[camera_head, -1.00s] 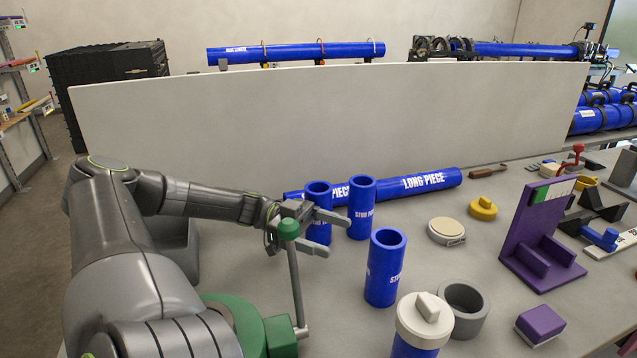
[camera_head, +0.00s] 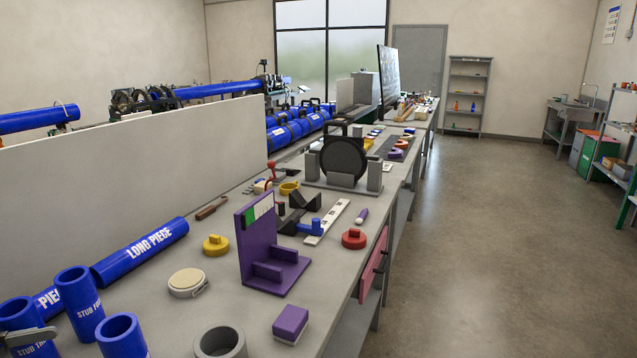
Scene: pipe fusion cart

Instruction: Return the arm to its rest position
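My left gripper (camera_head: 30,337) shows only as a grey finger at the lower left edge, in front of a blue stub pipe (camera_head: 18,312). The rest of that gripper and its arm are out of frame, so I cannot tell whether it is open or whether it touches the pipe. A second blue stub pipe (camera_head: 78,298) stands upright beside the first. A third blue pipe (camera_head: 122,336) stands nearer the front, cut off by the bottom edge. My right gripper is not in view.
A blue long piece (camera_head: 145,250) lies by the white panel (camera_head: 130,170). A purple stand (camera_head: 262,250), a grey ring (camera_head: 219,340), a purple block (camera_head: 290,324) and a yellow cap (camera_head: 215,245) are on the bench. Open floor (camera_head: 490,240) lies to the right.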

